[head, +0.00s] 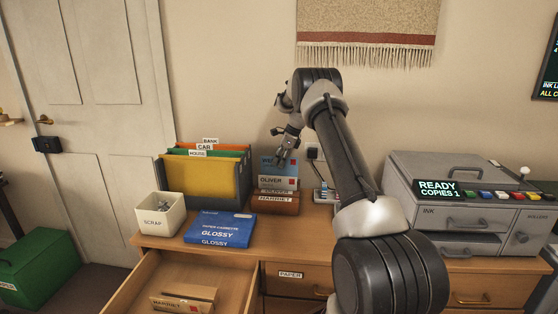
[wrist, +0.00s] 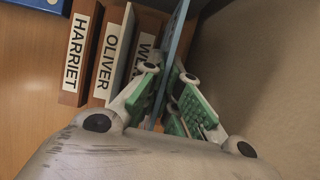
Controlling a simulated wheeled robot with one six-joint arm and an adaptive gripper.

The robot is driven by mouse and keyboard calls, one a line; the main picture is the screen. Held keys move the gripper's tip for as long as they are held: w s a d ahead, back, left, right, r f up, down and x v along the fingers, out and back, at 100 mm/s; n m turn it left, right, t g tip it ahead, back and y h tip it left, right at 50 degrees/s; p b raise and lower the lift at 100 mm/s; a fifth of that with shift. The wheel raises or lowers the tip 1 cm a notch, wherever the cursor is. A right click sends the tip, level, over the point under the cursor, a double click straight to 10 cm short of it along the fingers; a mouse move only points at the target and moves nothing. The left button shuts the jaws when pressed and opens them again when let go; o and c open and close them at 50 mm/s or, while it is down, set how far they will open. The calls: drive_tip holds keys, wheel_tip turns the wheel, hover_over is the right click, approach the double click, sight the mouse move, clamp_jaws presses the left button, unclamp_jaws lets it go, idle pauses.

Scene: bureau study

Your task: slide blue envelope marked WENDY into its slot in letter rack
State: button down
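The blue envelope (head: 268,162) is upright at the back of the letter rack (head: 275,206). In the wrist view the blue envelope (wrist: 181,24) shows nearly edge-on, just right of the partly covered label starting WE. My gripper (wrist: 169,76) has its green-padded fingers on both sides of it and looks shut on it. In the head view my gripper (head: 283,158) is over the rack. The HARRIET (wrist: 83,50) and OLIVER (wrist: 112,55) dividers stand to the left. The envelope's lower edge is hidden, so its depth in the slot cannot be told.
A file holder (head: 168,172), SCRAP bin (head: 153,222) and blue GLOSSY box (head: 220,228) stand left of the rack. A copier (head: 450,190) stands right. An open drawer (head: 130,285) holds a HARRIET envelope (head: 180,302). The wall is close behind the rack.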

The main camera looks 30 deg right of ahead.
sight(279, 173)
idle(0.4)
drive_tip(key=shift+f, duration=2.05)
drive_tip(key=shift+f, duration=0.95)
drive_tip(key=c, duration=1.6)
unclamp_jaws()
drive_tip(key=shift+o, duration=0.2)
drive_tip(key=shift+r, duration=0.1)
drive_tip(key=v, duration=1.2)
